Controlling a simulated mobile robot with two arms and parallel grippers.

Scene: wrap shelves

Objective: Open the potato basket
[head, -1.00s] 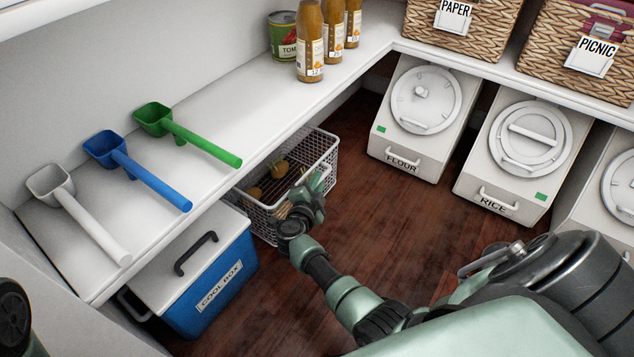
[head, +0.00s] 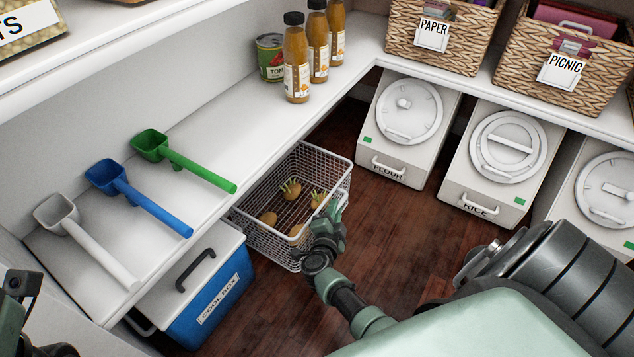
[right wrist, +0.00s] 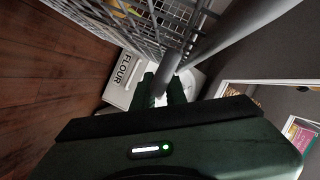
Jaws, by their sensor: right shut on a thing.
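The potato basket is a white wire basket (head: 275,238) low under the left shelf, pulled partly out over the wooden floor. Several round tan potatoes (head: 291,190) with green sprouts lie inside it. My right gripper (head: 332,212) is at the basket's front side, shut on its grey bar handle. In the right wrist view the gripper's fingers (right wrist: 163,88) close around the bar (right wrist: 170,62), with the wire mesh (right wrist: 135,28) just beyond. The fingertips are partly hidden in the head view. Only a piece of my left arm shows at the lower left edge.
A blue cool box (head: 215,295) stands left of the basket. White flour (head: 408,125) and rice (head: 497,160) bins stand at the right. Scoops (head: 140,200), a can (head: 270,58) and bottles (head: 297,60) sit on the shelf above. Floor in front of the bins is clear.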

